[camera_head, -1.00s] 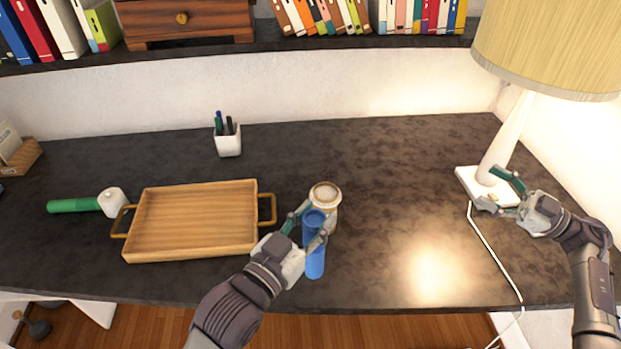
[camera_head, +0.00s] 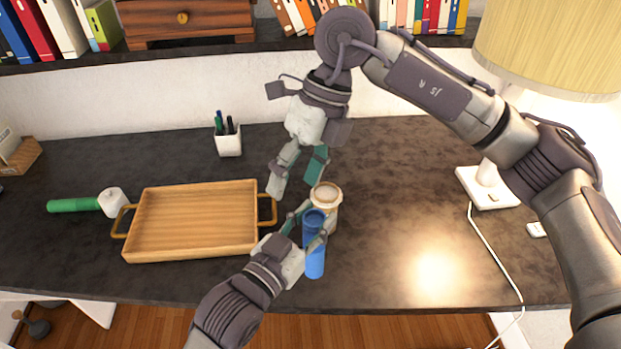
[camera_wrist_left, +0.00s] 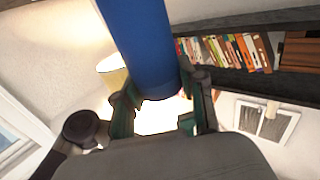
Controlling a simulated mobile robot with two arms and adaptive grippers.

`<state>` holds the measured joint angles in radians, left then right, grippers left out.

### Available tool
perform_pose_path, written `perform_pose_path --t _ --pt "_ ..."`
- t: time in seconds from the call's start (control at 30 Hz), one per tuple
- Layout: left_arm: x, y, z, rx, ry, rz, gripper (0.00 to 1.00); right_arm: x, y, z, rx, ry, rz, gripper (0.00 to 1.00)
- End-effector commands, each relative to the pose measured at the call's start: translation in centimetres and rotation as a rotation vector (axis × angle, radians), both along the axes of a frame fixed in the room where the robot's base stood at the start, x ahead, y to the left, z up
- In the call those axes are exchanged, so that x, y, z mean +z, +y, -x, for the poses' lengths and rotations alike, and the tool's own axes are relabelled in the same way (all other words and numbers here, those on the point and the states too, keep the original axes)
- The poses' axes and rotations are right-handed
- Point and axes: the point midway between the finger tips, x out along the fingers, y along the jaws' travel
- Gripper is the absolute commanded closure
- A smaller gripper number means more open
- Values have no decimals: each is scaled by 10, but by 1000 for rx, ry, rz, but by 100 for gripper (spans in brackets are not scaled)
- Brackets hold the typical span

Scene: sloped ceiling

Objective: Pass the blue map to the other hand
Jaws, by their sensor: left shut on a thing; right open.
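The blue map (camera_head: 314,262) is a rolled blue tube, held upright near the front edge of the desk. My left gripper (camera_head: 307,228) is shut on it around its middle. In the left wrist view the blue map (camera_wrist_left: 143,45) stands between the fingers of my left gripper (camera_wrist_left: 160,112). My right gripper (camera_head: 297,181) is open and empty, pointing down above and behind the map, with its fingers apart. It does not touch the map. A beige-lidded cup (camera_head: 326,194) stands just behind the map, partly hidden by it and the left fingers.
A wooden tray (camera_head: 190,253) with side handles lies left of my left gripper. A white pen cup (camera_head: 228,144) stands behind. A lamp (camera_head: 487,190) with a cord stands at the right. The desk's right middle is clear.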

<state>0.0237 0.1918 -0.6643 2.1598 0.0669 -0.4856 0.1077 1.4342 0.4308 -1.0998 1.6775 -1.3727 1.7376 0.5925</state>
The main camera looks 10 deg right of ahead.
Motion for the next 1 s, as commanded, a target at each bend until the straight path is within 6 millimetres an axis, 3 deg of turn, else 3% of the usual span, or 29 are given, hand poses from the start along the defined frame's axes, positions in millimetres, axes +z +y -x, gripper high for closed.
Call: perform_pose_path --t 0.2,0.47,1.0 --pt "0 0 0 0 0 0 92 -5 -15 3 166 -178 251 29" --pt "0 0 0 0 -1 1 92 -21 -21 2 204 -210 315 29" --pt "0 0 0 0 -1 1 92 -113 -21 3 201 -209 311 29"
